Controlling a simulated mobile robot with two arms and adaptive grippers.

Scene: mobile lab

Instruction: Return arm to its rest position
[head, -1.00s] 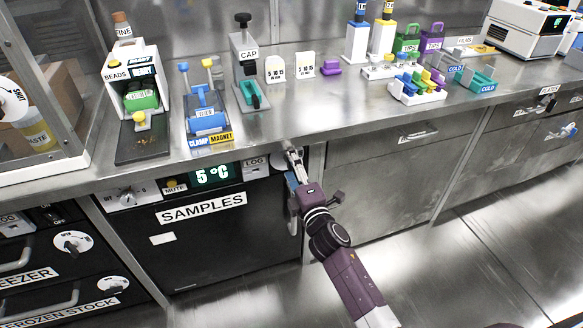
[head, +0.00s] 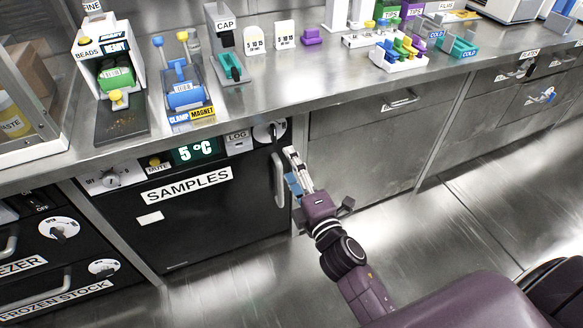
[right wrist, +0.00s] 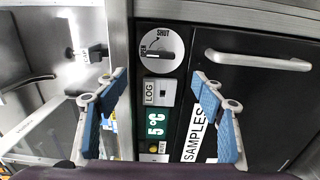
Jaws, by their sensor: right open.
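My right gripper (head: 293,172) is in front of the black SAMPLES fridge, just right of its vertical handle (head: 278,180) in the head view. In the right wrist view the right gripper (right wrist: 162,110) shows its two blue-padded fingers wide apart with nothing between them. The fridge door (head: 200,215) looks shut. Its round SHUT dial (right wrist: 160,47) shows between and beyond the fingers in the right wrist view, and the handle (right wrist: 258,60) lies to the right, apart from the fingers. My left gripper is not in view.
The steel counter (head: 270,95) runs above the fridge, with a bead beater (head: 112,70), a clamp magnet rack (head: 183,95), a CAP device (head: 228,50) and a tube rack (head: 398,55) on it. Drawers (head: 365,145) lie to the right. The floor (head: 440,235) in front is clear.

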